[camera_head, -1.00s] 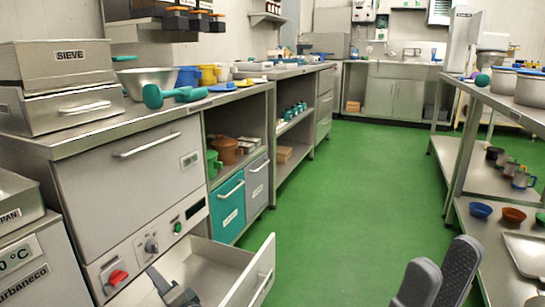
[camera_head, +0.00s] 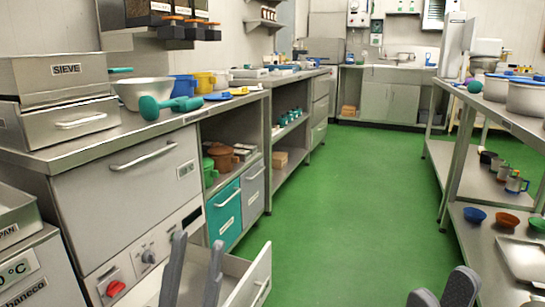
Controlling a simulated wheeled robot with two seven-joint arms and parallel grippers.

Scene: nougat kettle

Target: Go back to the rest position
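My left gripper (camera_head: 199,242) is at the bottom of the head view, in front of the open lower drawer (camera_head: 262,281) of the left counter unit. Its two grey fingers point up with a clear gap between them, and nothing shows in the gap. My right gripper (camera_head: 441,287) is at the bottom edge, over the green floor beside the right shelf. Only its two grey fingertips show, close together, with no object seen between them. The rest of it is cut off, so its opening is unclear.
The right shelf (camera_head: 469,238) holds bowls and mugs. The green floor (camera_head: 355,190) between them is clear.

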